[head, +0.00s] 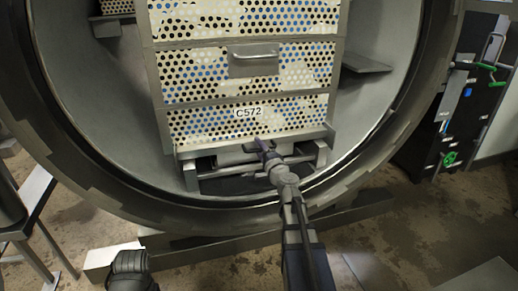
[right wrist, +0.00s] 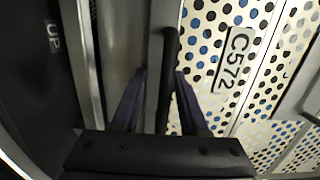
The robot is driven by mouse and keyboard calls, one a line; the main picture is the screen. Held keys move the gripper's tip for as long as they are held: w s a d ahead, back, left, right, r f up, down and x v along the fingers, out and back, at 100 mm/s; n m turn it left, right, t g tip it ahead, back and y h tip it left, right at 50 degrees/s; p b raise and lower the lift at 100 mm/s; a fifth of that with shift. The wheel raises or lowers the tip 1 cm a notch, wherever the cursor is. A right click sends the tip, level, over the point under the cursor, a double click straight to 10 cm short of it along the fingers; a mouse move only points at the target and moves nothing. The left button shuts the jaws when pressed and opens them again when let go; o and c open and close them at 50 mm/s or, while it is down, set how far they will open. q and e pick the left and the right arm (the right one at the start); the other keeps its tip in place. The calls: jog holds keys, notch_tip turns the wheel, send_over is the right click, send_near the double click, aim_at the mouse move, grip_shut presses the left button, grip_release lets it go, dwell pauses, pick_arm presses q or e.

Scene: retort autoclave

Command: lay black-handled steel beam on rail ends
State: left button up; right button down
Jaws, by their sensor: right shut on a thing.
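My right gripper (head: 264,146) reaches to the front of the rails, just below the lowest perforated tier. In the right wrist view its two fingers (right wrist: 160,108) are shut on the black handle (right wrist: 171,45) of the steel beam (right wrist: 160,14). The beam runs crosswise close under the tier's front edge. The rail ends stick out at the left (head: 190,176) and right (head: 321,154) of the chamber mouth. Whether the beam touches both rail ends cannot be told. The left gripper's fingers do not show.
A stack of perforated tiers (head: 251,85) marked C572 stands in the round chamber (head: 88,80), right above the gripper. The chamber's thick rim (head: 388,150) surrounds the arm's path. A black cabinet with green handles (head: 460,122) stands at the right.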

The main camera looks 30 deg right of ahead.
jog(key=shift+f+b, duration=0.4)
jog(key=shift+b, duration=0.05)
dwell(0.9)
jog(key=shift+c, duration=1.8)
grip_release()
jog(key=shift+s, duration=0.15)
jog(key=s+a, duration=0.1)
jog(key=s, duration=0.6)
jog(key=shift+s, duration=0.25)
jog(key=shift+a, duration=0.1)
